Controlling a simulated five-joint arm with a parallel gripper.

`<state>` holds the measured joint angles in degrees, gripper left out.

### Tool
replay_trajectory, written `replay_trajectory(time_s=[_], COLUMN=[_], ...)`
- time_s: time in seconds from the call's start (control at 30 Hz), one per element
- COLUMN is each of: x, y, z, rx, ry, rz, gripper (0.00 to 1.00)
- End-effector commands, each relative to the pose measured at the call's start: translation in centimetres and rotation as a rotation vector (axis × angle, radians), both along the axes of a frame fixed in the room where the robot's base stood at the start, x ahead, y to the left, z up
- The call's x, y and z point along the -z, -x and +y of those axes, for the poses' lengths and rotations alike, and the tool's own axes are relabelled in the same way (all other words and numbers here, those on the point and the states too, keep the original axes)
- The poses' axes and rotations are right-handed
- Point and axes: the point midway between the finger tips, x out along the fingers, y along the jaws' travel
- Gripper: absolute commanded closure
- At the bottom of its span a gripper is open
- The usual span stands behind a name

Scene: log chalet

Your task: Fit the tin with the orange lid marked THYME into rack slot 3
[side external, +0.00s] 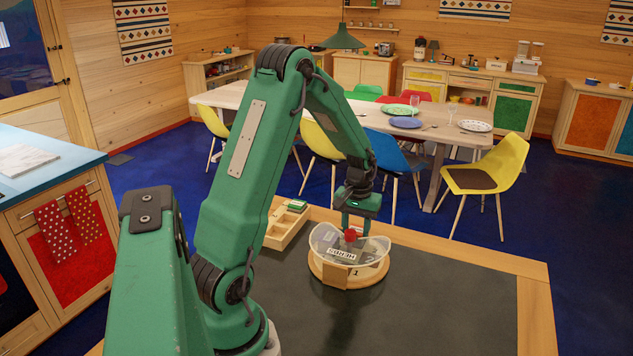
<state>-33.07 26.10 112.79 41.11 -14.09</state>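My gripper (355,230) points down over a clear round bowl (322,243), its fingers apart and reaching to the rim. A small red or orange-red piece (350,234) shows at the fingertips; I cannot tell whether it is a lid or whether the fingers grip it. Dark shapes and a white label with upside-down lettering show in the bowl. I cannot pick out the word THYME or a clearly orange lid. The bowl is on or in a round wooden stand (345,282) with a tag reading 1 and a mark like 2. No slot 3 mark is visible.
A wooden tray (282,231) with compartments and a green item (297,205) stands to the left of the bowl. The dark table top (440,310) is clear in front and to the right. Chairs and a dining table (330,112) stand beyond the work table.

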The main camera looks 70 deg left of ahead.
Motion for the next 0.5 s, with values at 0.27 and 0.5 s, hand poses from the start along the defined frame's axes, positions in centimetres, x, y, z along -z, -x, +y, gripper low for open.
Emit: replay_trajectory(time_s=[0.27, 0.5], x=[-0.02, -0.67], y=[-0.01, -0.04], z=[0.01, 0.03], rx=[0.0, 0.0], ry=[0.0, -0.001], rz=[0.0, -0.001], gripper=[0.83, 0.83])
